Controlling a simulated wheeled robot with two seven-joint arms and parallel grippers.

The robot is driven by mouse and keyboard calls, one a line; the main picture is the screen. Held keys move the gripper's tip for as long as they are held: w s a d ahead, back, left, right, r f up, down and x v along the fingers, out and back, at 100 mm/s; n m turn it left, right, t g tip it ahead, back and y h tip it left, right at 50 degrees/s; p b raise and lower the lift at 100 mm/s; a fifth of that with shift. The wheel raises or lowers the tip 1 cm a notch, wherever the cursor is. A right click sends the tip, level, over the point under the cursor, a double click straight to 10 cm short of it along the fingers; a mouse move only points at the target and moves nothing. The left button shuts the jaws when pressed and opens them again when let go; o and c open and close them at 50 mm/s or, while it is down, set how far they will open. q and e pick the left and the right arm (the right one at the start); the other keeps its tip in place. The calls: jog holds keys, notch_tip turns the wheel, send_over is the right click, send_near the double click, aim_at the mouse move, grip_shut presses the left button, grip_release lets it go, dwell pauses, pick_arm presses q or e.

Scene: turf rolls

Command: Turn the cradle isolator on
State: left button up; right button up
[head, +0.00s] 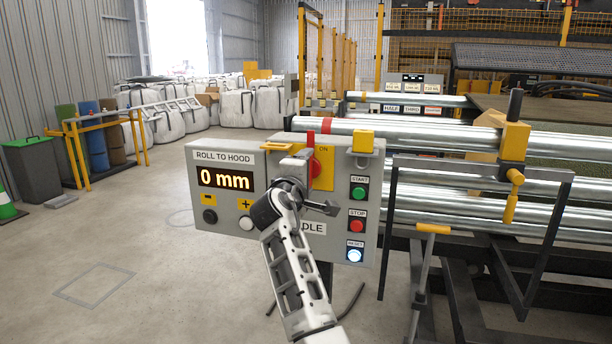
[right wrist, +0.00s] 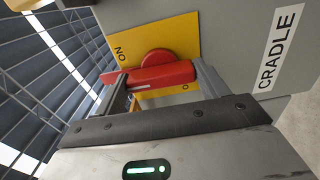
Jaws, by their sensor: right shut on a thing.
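The cradle isolator is a red handle (head: 315,166) on a yellow plate (head: 326,178) on the grey control box. It also shows in the right wrist view as a red handle (right wrist: 160,76) on its yellow plate (right wrist: 185,38). My right gripper (head: 298,168) is shut on the red handle, with one finger at each end in the wrist view. The handle lies roughly upright on the box, its upper end near the ON lettering. The other lettering is mostly hidden by handle and fingers. The CRADLE label (right wrist: 278,48) is beside the plate. My left gripper is out of view.
The control box (head: 232,237) has a display (head: 226,180) reading 0 mm. Start (head: 358,192), stop (head: 357,225) and a lit reset button (head: 355,255) line its right side. Metal rollers (head: 440,185) and a frame stand to the right.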

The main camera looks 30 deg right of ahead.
jog(key=o, duration=1)
jog(key=v, duration=1.6)
jog(key=shift+b, duration=0.35)
